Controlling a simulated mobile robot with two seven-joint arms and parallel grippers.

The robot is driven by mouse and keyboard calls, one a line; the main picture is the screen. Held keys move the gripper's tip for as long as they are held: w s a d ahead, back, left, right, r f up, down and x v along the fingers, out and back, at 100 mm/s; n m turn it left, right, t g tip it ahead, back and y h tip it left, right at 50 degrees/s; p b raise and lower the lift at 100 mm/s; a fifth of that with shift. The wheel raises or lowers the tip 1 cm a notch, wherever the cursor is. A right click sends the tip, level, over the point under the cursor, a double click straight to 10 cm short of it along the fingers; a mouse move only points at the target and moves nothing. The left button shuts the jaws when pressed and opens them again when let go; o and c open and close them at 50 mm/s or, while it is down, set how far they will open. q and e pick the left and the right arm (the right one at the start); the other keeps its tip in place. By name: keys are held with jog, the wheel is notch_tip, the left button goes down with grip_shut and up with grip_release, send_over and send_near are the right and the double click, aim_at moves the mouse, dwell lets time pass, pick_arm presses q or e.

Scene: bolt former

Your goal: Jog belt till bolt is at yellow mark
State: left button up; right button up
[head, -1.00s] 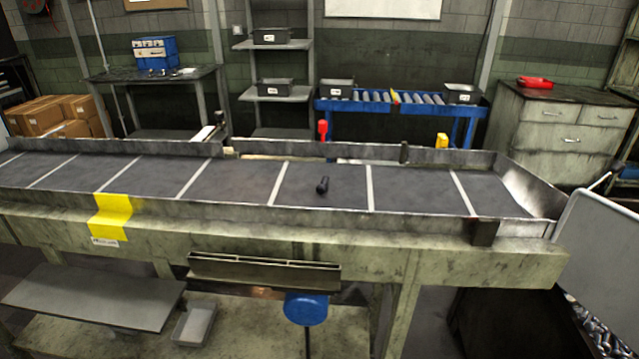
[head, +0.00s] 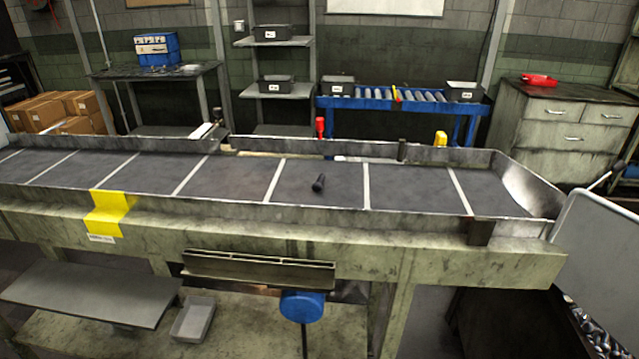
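A dark bolt (head: 319,183) lies on the grey belt (head: 410,187), between two pale cross lines right of the middle. The yellow mark (head: 110,213) is a strip over the belt's front rail at the left, well to the left of the bolt. A small label (head: 101,238) sits below the mark, too small to read. A red upright handle or knob (head: 320,127) stands behind the belt's far rail. Neither of my grippers is in view.
A yellow object (head: 440,139) stands behind the far rail. A blue motor-like drum (head: 302,306) hangs under the belt frame. A grey panel (head: 600,260) stands at the right, with loose metal parts below it. A blue roller table (head: 400,104) stands behind.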

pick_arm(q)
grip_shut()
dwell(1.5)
